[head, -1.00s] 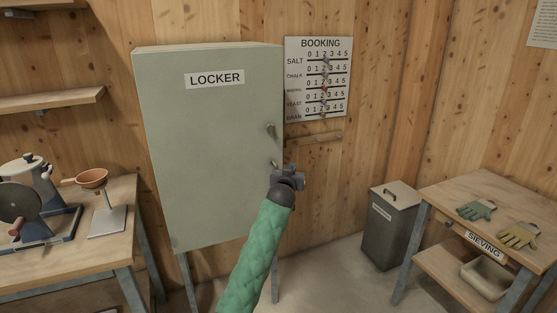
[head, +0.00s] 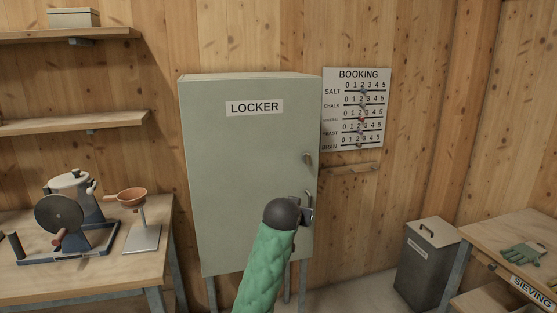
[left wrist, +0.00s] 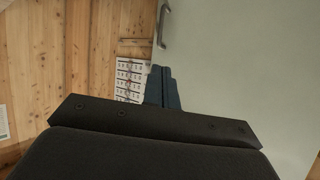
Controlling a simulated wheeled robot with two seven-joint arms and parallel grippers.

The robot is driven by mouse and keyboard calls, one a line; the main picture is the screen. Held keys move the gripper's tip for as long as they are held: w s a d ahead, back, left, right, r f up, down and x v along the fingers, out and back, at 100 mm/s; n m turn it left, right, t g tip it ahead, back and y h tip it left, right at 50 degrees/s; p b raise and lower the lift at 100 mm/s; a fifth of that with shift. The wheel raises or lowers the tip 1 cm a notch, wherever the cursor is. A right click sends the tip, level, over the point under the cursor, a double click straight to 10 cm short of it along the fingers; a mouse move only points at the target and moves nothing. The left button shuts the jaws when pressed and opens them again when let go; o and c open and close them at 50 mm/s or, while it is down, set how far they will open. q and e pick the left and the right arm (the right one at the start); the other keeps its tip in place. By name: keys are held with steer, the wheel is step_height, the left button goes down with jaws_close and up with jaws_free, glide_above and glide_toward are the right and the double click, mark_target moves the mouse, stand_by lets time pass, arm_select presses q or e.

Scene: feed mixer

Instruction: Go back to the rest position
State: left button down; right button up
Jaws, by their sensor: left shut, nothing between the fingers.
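My left gripper (head: 306,210) is in front of the lower right part of the grey-green locker (head: 240,150). Its arm in a green sleeve rises from the bottom of the head view. In the left wrist view its two fingers (left wrist: 162,86) are shut together with nothing between them. The locker door looks closed, and its handle (head: 308,158) is above my gripper in the head view. The handle also shows at the top of the left wrist view (left wrist: 163,25). My right gripper is not in view.
A booking board (head: 356,108) hangs right of the locker. A table at the left holds a machine (head: 68,208) and a stand with an orange bowl (head: 132,196). A lidded grey bin (head: 425,262) and a sieving table (head: 505,240) with gloves stand at the right.

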arm_select(q)
steer(key=s+a+f+g, duration=0.3)
steer(key=s+a+f, duration=0.3)
steer(key=s+f, duration=0.6)
steer(key=s+a+f+n+g+y, duration=0.1)
steer(key=s+a+f+g, duration=0.2)
steer(key=s+a+f, duration=0.4)
steer(key=s+a+f+g, duration=0.4)
steer(key=s+f, duration=1.4)
steer(key=s, duration=1.7)
steer(key=shift+a+f+n+y, duration=0.3)
steer(key=shift+a+f+n, duration=0.1)
steer(key=shift+a, duration=0.8)
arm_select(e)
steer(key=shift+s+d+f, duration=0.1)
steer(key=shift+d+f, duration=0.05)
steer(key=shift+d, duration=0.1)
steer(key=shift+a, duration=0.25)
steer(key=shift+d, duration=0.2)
arm_select(q)
steer(key=c, duration=2.2)
jaws_free()
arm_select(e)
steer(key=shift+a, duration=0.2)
